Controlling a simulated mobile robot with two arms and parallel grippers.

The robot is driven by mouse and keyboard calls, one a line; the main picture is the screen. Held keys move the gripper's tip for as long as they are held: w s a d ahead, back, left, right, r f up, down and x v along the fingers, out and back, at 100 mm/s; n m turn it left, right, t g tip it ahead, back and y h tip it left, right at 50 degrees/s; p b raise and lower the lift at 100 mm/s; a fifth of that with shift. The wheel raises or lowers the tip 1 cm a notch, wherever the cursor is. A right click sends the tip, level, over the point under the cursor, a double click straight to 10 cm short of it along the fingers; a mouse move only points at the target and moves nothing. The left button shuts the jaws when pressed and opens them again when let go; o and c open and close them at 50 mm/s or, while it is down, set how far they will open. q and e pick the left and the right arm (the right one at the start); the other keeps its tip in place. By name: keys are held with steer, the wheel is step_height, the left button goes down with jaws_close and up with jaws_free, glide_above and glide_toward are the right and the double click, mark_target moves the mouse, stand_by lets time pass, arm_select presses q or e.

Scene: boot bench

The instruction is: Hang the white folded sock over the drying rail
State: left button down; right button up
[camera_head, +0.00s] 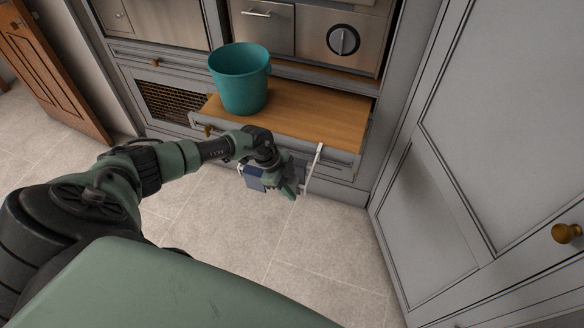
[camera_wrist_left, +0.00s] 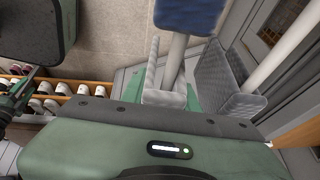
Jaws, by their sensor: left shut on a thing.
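In the head view my left gripper (camera_head: 287,187) is low at the front of the bench, beside the white drying rail (camera_head: 313,170). It is shut on a pale, greyish-white piece that I take for the folded white sock; its outline there is mostly hidden by the gripper.
A teal bucket (camera_head: 240,80) stands on the wooden bench top (camera_head: 310,112) above the rail. A grey cupboard door (camera_head: 480,150) closes off the right side. Shoes (camera_wrist_left: 45,88) stand on a rack in the wrist view. The tiled floor (camera_head: 240,235) in front is clear.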

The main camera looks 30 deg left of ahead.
arm_select(q)
steer(key=shift+s+f, duration=0.1)
steer(key=shift+f, duration=0.3)
steer(key=c, duration=1)
jaws_free()
steer(key=shift+r, duration=0.15)
steer(key=v, duration=0.7)
steer(key=shift+a+r, duration=0.2)
steer(key=shift+r, duration=0.05)
steer(key=shift+d, duration=0.1)
